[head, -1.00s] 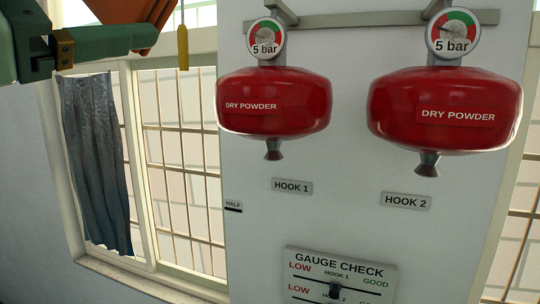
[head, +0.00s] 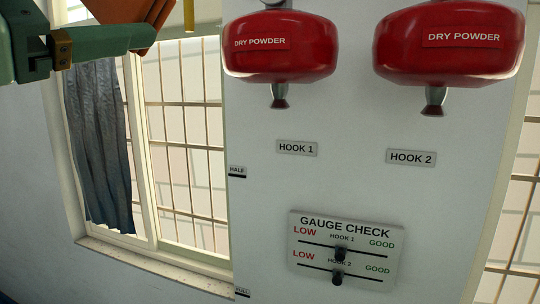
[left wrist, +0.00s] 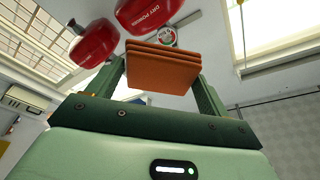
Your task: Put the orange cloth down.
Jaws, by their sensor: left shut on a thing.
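The orange cloth (left wrist: 163,68) is a folded, flat, layered pad in the left wrist view. It sits between the two green fingers of my left gripper (left wrist: 160,82), which is shut on it. In the head view, part of the orange cloth (head: 122,11) shows at the top left, cut off by the frame edge. My left gripper (head: 95,42) is beside it there, high up in front of the window. No surface shows directly under the cloth. My right gripper is in no view.
Two red dry powder extinguishers (head: 279,45) (head: 449,42) hang on a white panel with hook labels. A gauge check board (head: 345,252) with sliders is below them. A grey curtain (head: 98,145) hangs at the barred window on the left, above a sill (head: 150,262).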

